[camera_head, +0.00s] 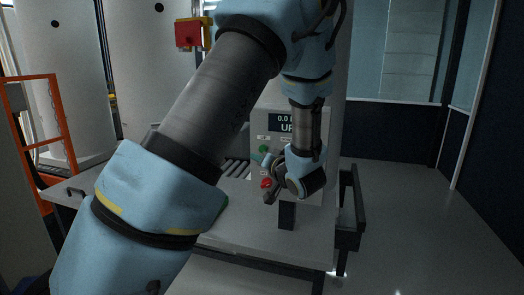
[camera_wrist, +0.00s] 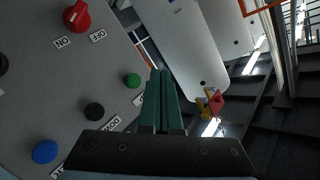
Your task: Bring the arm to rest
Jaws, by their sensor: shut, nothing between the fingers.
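My arm reaches across the head view from the lower left and bends down at a control box (camera_head: 262,110). My gripper (camera_head: 258,159) hangs in front of the box's panel. In the wrist view its two teal fingers (camera_wrist: 160,75) lie together, with nothing between them. Beside them the grey panel (camera_wrist: 60,105) shows a red knob (camera_wrist: 77,16) marked ON and OFF, a green button (camera_wrist: 133,80), a black button (camera_wrist: 94,111) and a blue button (camera_wrist: 45,151). Whether the fingers touch the panel is not clear.
White tanks (camera_head: 150,60), a red switch box (camera_head: 189,33) and an orange frame (camera_head: 28,146) are at the left. The floor at the right (camera_head: 425,230) is clear.

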